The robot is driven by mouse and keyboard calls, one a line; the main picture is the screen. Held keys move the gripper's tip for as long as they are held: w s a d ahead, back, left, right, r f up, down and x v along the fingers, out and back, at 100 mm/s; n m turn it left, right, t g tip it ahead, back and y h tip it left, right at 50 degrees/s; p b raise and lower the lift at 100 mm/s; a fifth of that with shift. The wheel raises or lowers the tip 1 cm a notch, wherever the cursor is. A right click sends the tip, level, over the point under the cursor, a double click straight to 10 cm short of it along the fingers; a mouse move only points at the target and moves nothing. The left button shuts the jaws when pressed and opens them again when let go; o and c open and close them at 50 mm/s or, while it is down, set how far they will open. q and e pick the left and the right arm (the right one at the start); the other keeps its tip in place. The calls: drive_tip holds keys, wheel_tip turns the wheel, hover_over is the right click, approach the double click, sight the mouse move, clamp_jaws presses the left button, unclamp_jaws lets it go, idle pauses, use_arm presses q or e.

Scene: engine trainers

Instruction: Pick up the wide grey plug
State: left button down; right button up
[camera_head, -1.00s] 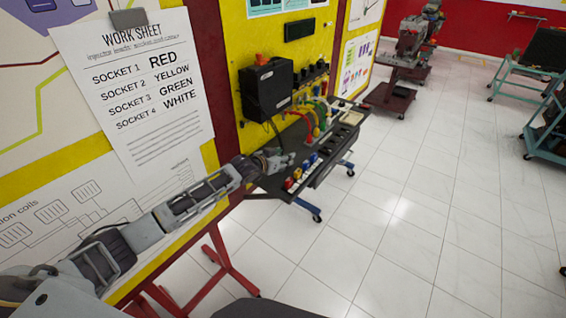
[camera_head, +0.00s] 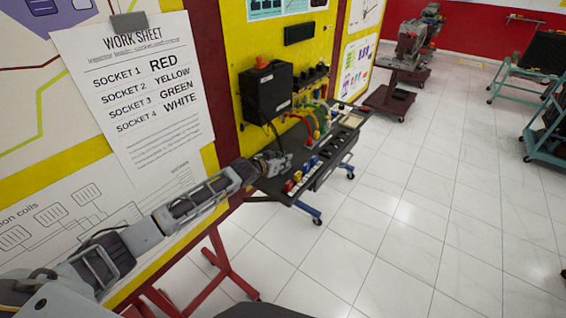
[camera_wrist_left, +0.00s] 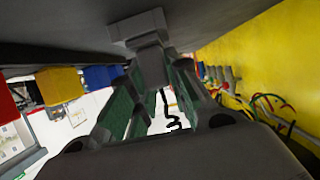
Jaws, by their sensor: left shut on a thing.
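The wide grey plug (camera_wrist_left: 149,57) shows in the left wrist view, between the green-padded fingers of my left gripper (camera_wrist_left: 152,97). The gripper is shut on it. The plug's wide end is against the dark tray surface at the top of that view; I cannot tell whether it is clear of the tray. In the head view my left gripper (camera_head: 277,161) is at the near left end of the tray, close to the board, and the plug cannot be made out there. My right gripper is not in view.
The dark tray (camera_head: 320,178) holds red (camera_head: 289,186), yellow (camera_head: 298,177) and blue (camera_head: 311,163) plugs beside my left gripper. The yellow board (camera_head: 228,60) carries a black box (camera_head: 268,92) and coloured cables (camera_head: 318,122). Open tiled floor (camera_head: 420,215) lies to the right.

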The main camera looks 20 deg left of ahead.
use_arm(q)
drive_tip(key=shift+r, duration=0.5)
wheel_tip(320, 180, up, 3)
drive_tip(key=shift+r, duration=0.1)
wheel_tip(320, 180, up, 5)
drive_tip(key=shift+f, duration=0.2)
drive_tip(key=shift+r, duration=0.6)
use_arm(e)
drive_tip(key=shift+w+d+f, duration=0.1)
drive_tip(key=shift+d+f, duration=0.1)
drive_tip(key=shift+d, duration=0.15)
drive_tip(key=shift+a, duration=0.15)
